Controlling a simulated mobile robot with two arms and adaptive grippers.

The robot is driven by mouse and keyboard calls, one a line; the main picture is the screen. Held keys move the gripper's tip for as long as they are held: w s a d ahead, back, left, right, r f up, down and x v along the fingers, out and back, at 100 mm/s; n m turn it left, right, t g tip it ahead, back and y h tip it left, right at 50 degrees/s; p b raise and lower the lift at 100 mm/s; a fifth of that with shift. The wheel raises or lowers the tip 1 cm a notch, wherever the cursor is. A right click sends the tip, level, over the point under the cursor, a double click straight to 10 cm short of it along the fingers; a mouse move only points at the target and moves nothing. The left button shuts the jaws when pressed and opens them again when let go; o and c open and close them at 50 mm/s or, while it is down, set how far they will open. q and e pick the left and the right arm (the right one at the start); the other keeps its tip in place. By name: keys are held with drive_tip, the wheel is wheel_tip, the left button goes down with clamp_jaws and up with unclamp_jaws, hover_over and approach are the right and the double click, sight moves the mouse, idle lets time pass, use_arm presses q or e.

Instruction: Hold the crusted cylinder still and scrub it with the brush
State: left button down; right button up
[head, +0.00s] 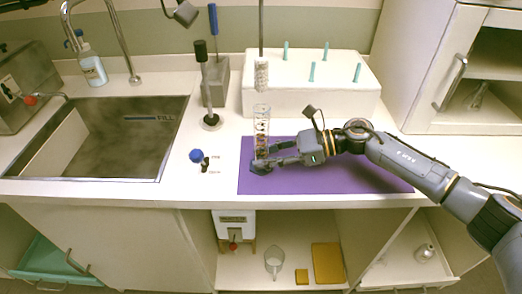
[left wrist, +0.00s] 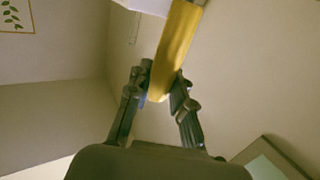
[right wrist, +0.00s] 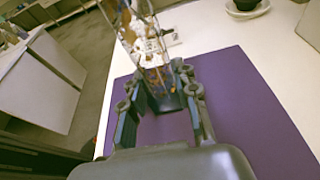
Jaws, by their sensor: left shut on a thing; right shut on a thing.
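The crusted cylinder (head: 262,118) is clear with brown and orange patches and stands roughly upright over the purple mat (head: 350,178). My right gripper (head: 262,164) is shut on its lower part; the right wrist view shows the cylinder (right wrist: 146,48) between the fingers (right wrist: 163,95). The brush (head: 261,76) has pale bristles on a thin dark stem and hangs upright just above the cylinder's mouth, with a small gap in the picture. Its stem runs out of the top of the head view. My left gripper (left wrist: 156,95) is shut on a yellow handle (left wrist: 178,45), seen only in the left wrist view.
A white block (head: 300,98) with several teal pegs stands behind the mat. Left of the mat are a dark upright tool on a round base (head: 210,122) and a blue knob (head: 196,155). The sink (head: 110,140) lies at left. A dark cup (right wrist: 245,5) shows in the right wrist view.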

drive_tip(key=o, duration=0.9)
drive_tip(key=shift+d, duration=0.1)
drive_tip(key=v, duration=1.1)
drive_tip(key=shift+d+r, duration=0.15)
drive_tip(key=shift+d, duration=0.25)
